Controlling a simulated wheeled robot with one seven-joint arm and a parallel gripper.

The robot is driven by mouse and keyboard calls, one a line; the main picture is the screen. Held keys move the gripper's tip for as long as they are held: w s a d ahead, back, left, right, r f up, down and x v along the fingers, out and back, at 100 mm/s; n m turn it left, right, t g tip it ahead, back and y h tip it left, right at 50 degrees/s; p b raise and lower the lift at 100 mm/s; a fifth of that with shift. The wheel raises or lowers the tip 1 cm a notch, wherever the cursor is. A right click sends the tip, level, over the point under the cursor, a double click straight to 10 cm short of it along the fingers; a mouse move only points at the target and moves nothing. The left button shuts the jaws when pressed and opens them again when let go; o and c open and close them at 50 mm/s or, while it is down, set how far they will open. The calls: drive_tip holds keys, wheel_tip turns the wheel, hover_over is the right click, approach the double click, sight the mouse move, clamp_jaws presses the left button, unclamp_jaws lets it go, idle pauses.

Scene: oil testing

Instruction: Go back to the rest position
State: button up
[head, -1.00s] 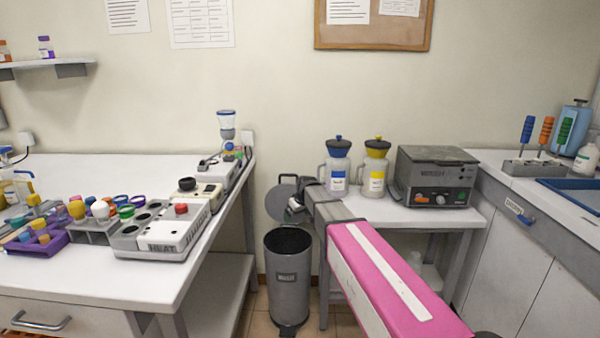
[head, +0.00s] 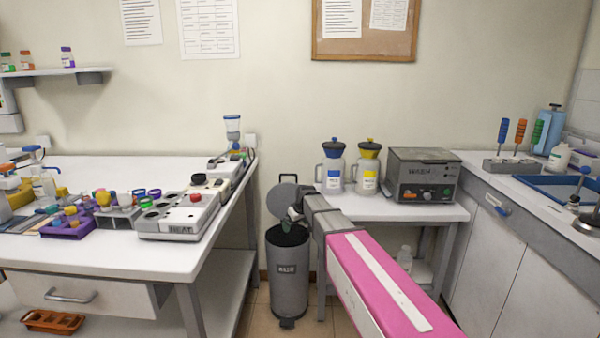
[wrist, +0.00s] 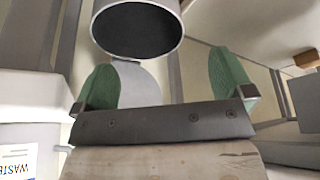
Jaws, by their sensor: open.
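My gripper (head: 288,224) is at the end of my pink and grey arm, beside the raised bin lid and above the mouth of the grey waste bin (head: 288,280). It looks small and partly hidden by my wrist in the head view. In the wrist view my gripper (wrist: 165,88) shows two green fingers spread wide apart with nothing between them. The bin's dark round mouth (wrist: 137,30) lies beyond the fingers, apart from them. The round grey lid (head: 283,201) is open.
The left bench (head: 80,255) carries a heater block (head: 180,218) and coloured vials. A small table right of the bin holds a blue-lidded jug (head: 333,172), a yellow-lidded jug (head: 368,172) and a grey device (head: 424,177). A cabinet with a blue tray (head: 560,187) stands at right.

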drive_tip(key=s+d+f+m+g+h, duration=0.1)
drive_tip(key=s+d+f+m, duration=0.1)
drive_tip(key=s+d, duration=0.5)
drive_tip(key=s+d+f+m+g, duration=0.1)
drive_tip(key=s+d+f+m, duration=0.2)
drive_tip(key=s, duration=1)
drive_tip(key=s+d+f+m+g+h, duration=0.1)
drive_tip(key=s+d+f, duration=0.4)
drive_tip(key=s+d, duration=0.5)
drive_tip(key=shift+s+d+f+m+g+h, duration=0.25)
drive_tip(key=shift+d+m+g+h, duration=0.05)
drive_tip(key=shift+m, duration=0.4)
drive_tip(key=shift+c, duration=0.3)
